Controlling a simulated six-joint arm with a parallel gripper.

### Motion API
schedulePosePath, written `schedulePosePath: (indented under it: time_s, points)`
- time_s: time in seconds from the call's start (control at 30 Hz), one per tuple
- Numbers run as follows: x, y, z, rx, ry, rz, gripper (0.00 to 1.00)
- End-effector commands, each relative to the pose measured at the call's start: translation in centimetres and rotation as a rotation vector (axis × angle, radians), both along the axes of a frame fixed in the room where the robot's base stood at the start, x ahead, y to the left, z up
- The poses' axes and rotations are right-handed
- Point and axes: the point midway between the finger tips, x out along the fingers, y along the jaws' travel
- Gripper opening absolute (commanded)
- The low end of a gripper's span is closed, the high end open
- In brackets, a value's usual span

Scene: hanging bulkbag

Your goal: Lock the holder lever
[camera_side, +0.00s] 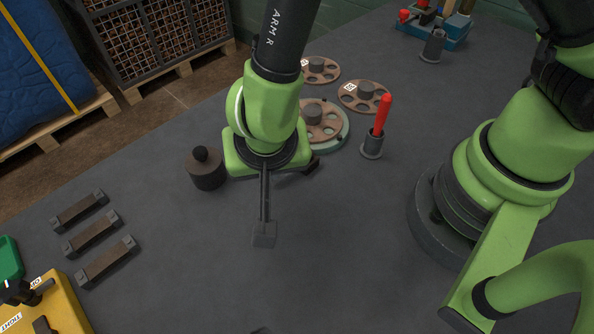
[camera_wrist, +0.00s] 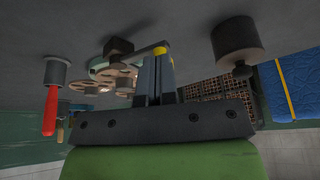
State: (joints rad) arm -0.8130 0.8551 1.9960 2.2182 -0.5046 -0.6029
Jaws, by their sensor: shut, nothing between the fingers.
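The lever (camera_wrist: 147,51) is a dark bar with a yellow tip (camera_wrist: 160,48). It runs from a dark block (camera_wrist: 118,46) on the left in the wrist view. A dark piece just right of my gripper in the side view (camera_side: 311,168) looks like the same block; the bar is hidden there. A round pale-green base carrying a brown disc (camera_side: 325,127) stands beyond it. My gripper (camera_wrist: 158,58) is shut and empty, pointing down. Its fingertips are right by the yellow tip; I cannot tell whether they touch.
A dark knobbed weight (camera_side: 206,170) stands left of my gripper. A red-handled tool (camera_side: 382,115) stands upright in a holder at right. Two more brown discs (camera_side: 364,96) (camera_side: 320,70) lie behind. Several dark bars (camera_side: 92,233) lie at left.

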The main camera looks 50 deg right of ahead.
Motion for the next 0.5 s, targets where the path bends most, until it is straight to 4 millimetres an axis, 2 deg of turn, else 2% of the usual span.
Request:
schedulePosePath:
  time_s: [0.5]
  points:
    - [4.1,-0.8,0.0,0.001,0.000,0.004,0.00]
